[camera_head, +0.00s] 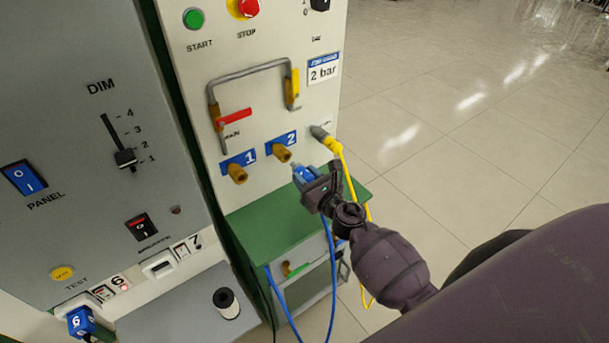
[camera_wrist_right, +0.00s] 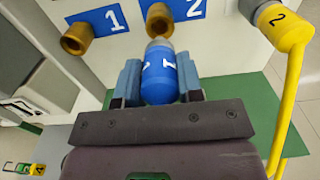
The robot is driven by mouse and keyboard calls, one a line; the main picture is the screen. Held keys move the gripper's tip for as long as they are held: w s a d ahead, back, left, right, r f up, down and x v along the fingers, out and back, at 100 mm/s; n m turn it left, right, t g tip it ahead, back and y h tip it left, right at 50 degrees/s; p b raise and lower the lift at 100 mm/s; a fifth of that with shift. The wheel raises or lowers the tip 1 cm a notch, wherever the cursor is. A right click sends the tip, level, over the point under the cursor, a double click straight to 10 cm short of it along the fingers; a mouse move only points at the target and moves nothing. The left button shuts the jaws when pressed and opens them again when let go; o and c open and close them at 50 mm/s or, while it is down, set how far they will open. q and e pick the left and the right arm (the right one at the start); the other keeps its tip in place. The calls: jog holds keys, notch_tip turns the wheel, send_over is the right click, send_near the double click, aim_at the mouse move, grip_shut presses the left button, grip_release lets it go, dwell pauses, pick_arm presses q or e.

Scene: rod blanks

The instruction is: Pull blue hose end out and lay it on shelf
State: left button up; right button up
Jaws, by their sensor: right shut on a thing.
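The blue hose end (camera_head: 303,174) is held in my right gripper (camera_head: 318,187), which is shut on it. In the right wrist view the blue hose end (camera_wrist_right: 160,76) sits between the two fingers, its grey collar just below brass port 2 (camera_wrist_right: 158,18). It looks out of the port, but the exact gap is hard to judge. Port 2 (camera_head: 282,153) and brass port 1 (camera_head: 237,173) both look empty in the head view. The blue hose (camera_head: 332,265) hangs down from the gripper. A green shelf top (camera_head: 262,226) lies below the ports. My left gripper is not in view.
A yellow hose plug (camera_head: 329,142) sits in a fitting right of port 2, its hose hanging behind my right gripper. A red-handled valve (camera_head: 234,117) is above port 1. A spool (camera_head: 226,302) stands on the grey ledge (camera_head: 180,318). The green top looks clear.

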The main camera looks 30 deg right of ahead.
jog(key=shift+s, duration=0.15)
dwell(0.3)
jog(key=shift+s+d, duration=0.2)
jog(key=shift+s, duration=1.3)
jog(key=shift+s+d, duration=0.2)
jog(key=shift+s, duration=1.25)
jog(key=shift+w+b, duration=0.15)
jog(key=shift+b, duration=0.25)
